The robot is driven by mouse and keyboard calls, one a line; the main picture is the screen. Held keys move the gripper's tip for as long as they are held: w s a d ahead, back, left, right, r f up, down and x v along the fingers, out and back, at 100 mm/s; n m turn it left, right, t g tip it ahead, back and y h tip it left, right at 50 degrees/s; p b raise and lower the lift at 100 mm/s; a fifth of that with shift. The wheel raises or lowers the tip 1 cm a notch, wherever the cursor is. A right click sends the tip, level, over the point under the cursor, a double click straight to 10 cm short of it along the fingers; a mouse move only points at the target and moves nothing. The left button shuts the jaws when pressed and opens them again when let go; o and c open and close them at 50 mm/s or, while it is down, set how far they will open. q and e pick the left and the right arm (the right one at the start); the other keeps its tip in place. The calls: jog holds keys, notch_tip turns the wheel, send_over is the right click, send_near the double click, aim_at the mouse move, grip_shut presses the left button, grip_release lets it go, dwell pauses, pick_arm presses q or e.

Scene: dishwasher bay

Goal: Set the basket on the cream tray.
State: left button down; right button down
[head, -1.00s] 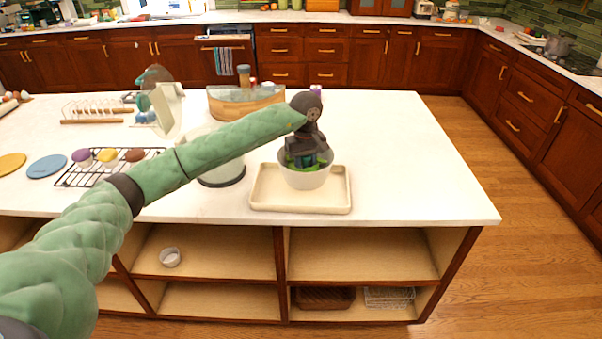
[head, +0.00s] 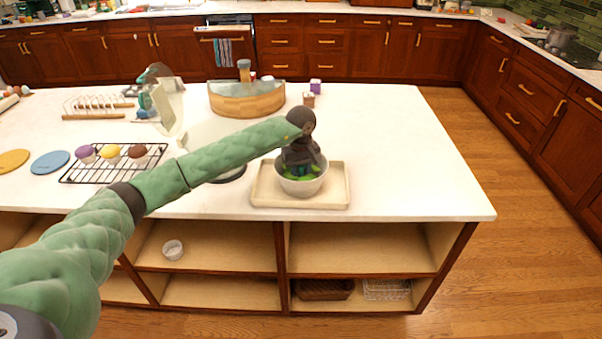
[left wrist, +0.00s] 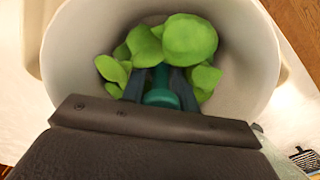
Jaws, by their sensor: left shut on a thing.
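The basket (head: 302,187) is a pale round bowl shape with bright green leafy pieces (left wrist: 190,40) inside. In the head view it appears upright within the cream tray (head: 262,196), a shallow rectangle near the counter's front edge. I cannot tell whether its base touches the tray floor. In the left wrist view the basket's rim (left wrist: 262,75) surrounds the dark fingers and a teal part; the exact grip point is hidden. My right gripper is not in view.
A wire rack (head: 75,177) with several coloured muffin-like items stands at left. A pale round item is partly hidden under my left arm. The counter right of the tray is clear.

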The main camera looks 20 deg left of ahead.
pick_arm(q)
jog(key=c, duration=1.5)
grip_release()
jog(key=shift+f, duration=0.1)
jog(key=o, duration=0.3)
jog(key=shift+o, duration=0.6)
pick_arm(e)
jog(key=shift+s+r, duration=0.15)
pick_arm(q)
jog(key=shift+r, duration=0.2)
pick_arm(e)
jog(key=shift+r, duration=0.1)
